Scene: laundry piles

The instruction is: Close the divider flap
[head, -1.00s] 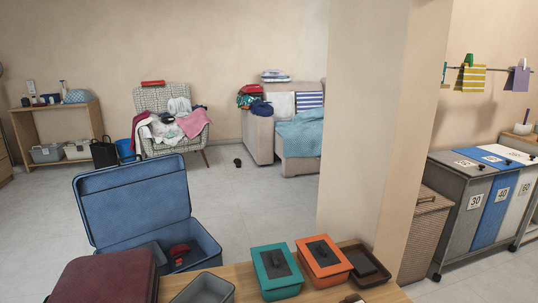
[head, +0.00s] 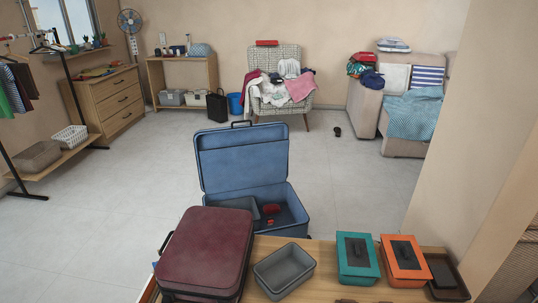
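A blue suitcase (head: 243,220) stands open beyond the table's far edge, its lid (head: 242,160) raised upright at the back. The lid's inner side shows a flat blue panel; I cannot tell whether this is the divider flap. Inside the base lie a grey box (head: 240,205) and a small red item (head: 271,209), with the rest of the floor dark and open. A maroon suitcase (head: 205,248) lies shut on the table's left end. Neither of my grippers shows in the head view.
The wooden table (head: 326,264) holds an empty grey bin (head: 285,270), a teal lidded box (head: 357,258), an orange lidded box (head: 404,261) and a dark brown tray (head: 446,275). A wall pillar (head: 470,150) stands at right. Open floor (head: 130,190) lies left of the suitcase.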

